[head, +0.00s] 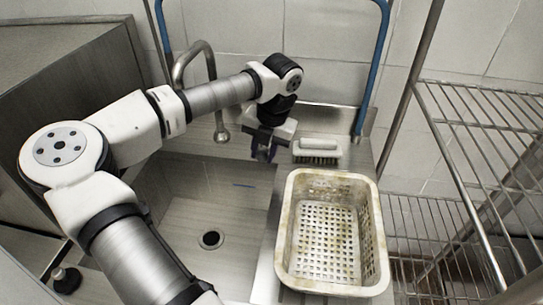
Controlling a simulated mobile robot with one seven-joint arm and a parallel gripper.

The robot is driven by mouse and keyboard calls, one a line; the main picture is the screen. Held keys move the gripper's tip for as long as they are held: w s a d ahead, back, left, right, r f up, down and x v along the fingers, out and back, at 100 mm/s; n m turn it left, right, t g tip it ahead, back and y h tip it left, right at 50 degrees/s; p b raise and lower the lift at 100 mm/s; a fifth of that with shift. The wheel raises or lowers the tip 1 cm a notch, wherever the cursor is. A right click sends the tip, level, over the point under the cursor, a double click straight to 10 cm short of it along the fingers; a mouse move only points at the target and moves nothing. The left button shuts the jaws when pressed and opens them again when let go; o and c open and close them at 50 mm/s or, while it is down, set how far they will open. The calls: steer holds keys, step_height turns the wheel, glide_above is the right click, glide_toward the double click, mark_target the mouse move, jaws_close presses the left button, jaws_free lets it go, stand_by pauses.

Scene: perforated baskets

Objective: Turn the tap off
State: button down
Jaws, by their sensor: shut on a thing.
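The tap (181,68) has a curved metal spout over the left side of the sink. Its outlet (221,135) points down into the basin, and no water stream shows below it. My arm crosses in front of the tap's lower part, and its handle cannot be made out. My gripper (263,152) points down at the sink's right side, right of the outlet and apart from it. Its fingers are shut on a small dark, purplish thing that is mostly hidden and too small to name.
The sink basin (185,215) is empty, with a round drain (210,240). A perforated basket (280,235) stands right of it. A wire shelf rack (490,125) stands at right; a blue frame (376,70) rises behind.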

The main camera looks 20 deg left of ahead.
steer(key=shift+s+a+m, duration=0.1)
steer(key=shift+a+m, duration=0.3)
steer(key=c, duration=1.1)
jaws_free()
steer(key=shift+r, duration=0.15)
step_height(320, 180, up, 13)
steer(key=d+p, duration=0.2)
steer(key=p, duration=0.4)
steer(key=shift+d+r, duration=0.2)
steer(key=shift+d, duration=0.1)
